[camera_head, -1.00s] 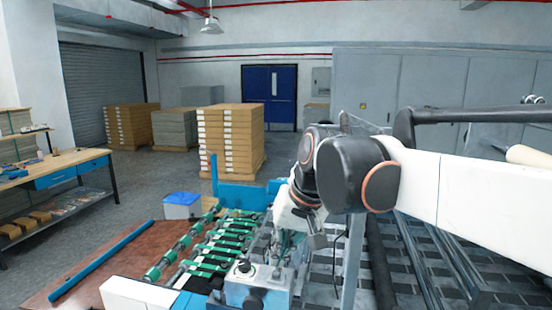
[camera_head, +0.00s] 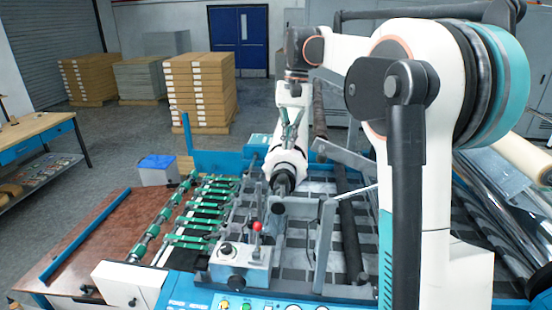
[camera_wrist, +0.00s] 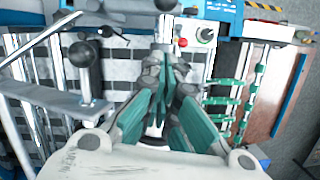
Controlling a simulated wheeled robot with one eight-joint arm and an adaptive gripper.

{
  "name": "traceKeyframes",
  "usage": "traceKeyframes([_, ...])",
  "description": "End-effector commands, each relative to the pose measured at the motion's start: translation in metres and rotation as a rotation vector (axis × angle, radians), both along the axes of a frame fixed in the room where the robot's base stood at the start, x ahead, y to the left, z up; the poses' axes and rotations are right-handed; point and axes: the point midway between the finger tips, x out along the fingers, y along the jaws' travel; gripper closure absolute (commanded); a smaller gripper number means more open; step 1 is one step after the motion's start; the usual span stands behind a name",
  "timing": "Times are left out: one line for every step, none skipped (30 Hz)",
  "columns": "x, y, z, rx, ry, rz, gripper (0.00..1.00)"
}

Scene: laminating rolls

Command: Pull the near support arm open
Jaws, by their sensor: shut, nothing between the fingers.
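The laminating machine has a grey upright bar (camera_head: 325,245) at its middle and a paler grey arm (camera_head: 345,157) slanting behind it. In the wrist view a grey arm (camera_wrist: 55,97) crosses at left, beside a post with a dark round knob (camera_wrist: 84,54). I cannot tell for certain which is the near support arm. My gripper (camera_head: 283,188) points down over the grey-and-dark bed, close behind a grey block on the machine. In the wrist view my gripper (camera_wrist: 166,62) has its teal-padded fingers together and empty, apart from the knob and the arm at left.
A dark roller (camera_head: 348,215) runs to the right of the upright bar. Stacked cartons (camera_head: 200,90) stand behind.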

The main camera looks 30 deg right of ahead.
Motion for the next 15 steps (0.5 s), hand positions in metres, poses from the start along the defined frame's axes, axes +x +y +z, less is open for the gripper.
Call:
traceKeyframes([0.003, -0.009, 0.008, -0.002, 0.018, -0.016, 1.00])
traceKeyframes([0.003, -0.012, 0.009, -0.003, 0.028, -0.022, 1.00])
traceKeyframes([0.004, -0.015, 0.010, -0.005, 0.037, -0.029, 1.00])
traceKeyframes([0.004, -0.017, 0.010, -0.005, 0.042, -0.033, 1.00])
traceKeyframes([0.004, -0.018, 0.009, -0.006, 0.046, -0.035, 1.00])
traceKeyframes([0.004, -0.019, 0.008, -0.006, 0.049, -0.038, 1.00])
traceKeyframes([0.004, -0.019, 0.006, -0.007, 0.051, -0.038, 1.00])
traceKeyframes([0.004, -0.019, 0.004, -0.007, 0.052, -0.039, 1.00])
traceKeyframes([0.003, -0.018, 0.001, -0.007, 0.052, -0.039, 1.00])
traceKeyframes([0.003, -0.017, -0.002, -0.007, 0.051, -0.038, 1.00])
traceKeyframes([0.002, -0.017, -0.006, -0.007, 0.051, -0.038, 1.00])
traceKeyframes([0.001, -0.016, -0.012, -0.007, 0.051, -0.038, 1.00])
traceKeyframes([0.000, -0.015, -0.016, -0.007, 0.051, -0.038, 1.00])
traceKeyframes([-0.001, -0.014, -0.021, -0.007, 0.051, -0.038, 1.00])
traceKeyframes([-0.002, -0.012, -0.028, -0.007, 0.051, -0.038, 1.00])
